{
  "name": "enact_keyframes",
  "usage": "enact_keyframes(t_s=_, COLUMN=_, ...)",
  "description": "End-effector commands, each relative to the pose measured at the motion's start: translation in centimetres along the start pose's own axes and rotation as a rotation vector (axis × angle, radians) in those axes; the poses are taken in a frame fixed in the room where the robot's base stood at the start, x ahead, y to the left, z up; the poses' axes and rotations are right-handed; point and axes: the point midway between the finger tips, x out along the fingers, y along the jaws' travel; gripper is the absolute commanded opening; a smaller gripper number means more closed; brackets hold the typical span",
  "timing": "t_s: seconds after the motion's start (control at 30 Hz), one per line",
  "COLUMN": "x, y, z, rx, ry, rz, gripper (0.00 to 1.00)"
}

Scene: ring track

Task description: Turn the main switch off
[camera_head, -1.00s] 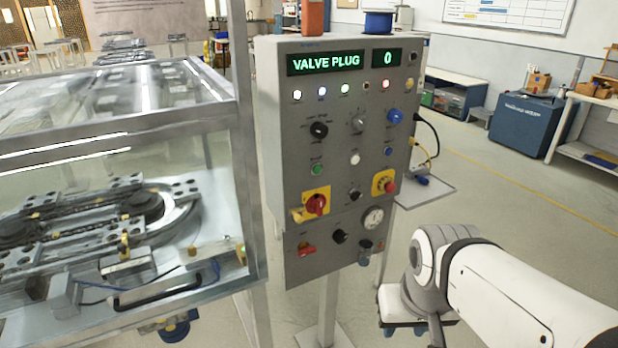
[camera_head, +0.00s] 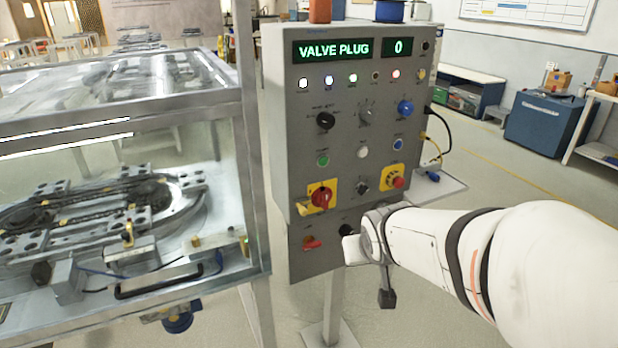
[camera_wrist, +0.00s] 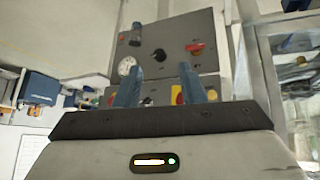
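The main switch (camera_head: 321,197) is a red rotary handle on a yellow plate, at the lower left of the grey control panel (camera_head: 285,140). In the wrist view, which looks upside down, part of its yellow plate (camera_wrist: 177,95) shows low, partly behind a finger. My gripper (camera_wrist: 160,68) has two blue fingers standing well apart with nothing between them. It is in front of the panel's lower part, apart from the main switch. In the head view its fingers are hidden by my arm.
A red emergency button (camera_head: 397,182) on yellow is to the right. A glass-walled case (camera_head: 255,150) stands close at the left. Floor behind the panel is open.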

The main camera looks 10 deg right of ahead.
Motion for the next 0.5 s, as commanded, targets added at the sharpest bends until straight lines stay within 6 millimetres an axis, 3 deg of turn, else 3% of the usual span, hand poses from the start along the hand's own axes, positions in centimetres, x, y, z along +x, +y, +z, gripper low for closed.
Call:
enact_keyframes(t_s=0.03, x=2.3, y=0.5, z=-1.1, rx=-0.005, ry=0.065, rz=0.005, gripper=0.36)
enact_keyframes(t_s=0.2, x=7.0, y=1.4, z=-6.3, rx=-0.037, ry=0.335, rz=-0.007, gripper=0.36)
enact_keyframes(t_s=0.4, x=11.0, y=0.3, z=-10.3, rx=-0.069, ry=0.629, rz=-0.135, gripper=0.36)
enact_keyframes(t_s=0.5, x=11.9, y=-0.4, z=-11.3, rx=-0.076, ry=0.75, rz=-0.212, gripper=0.36)
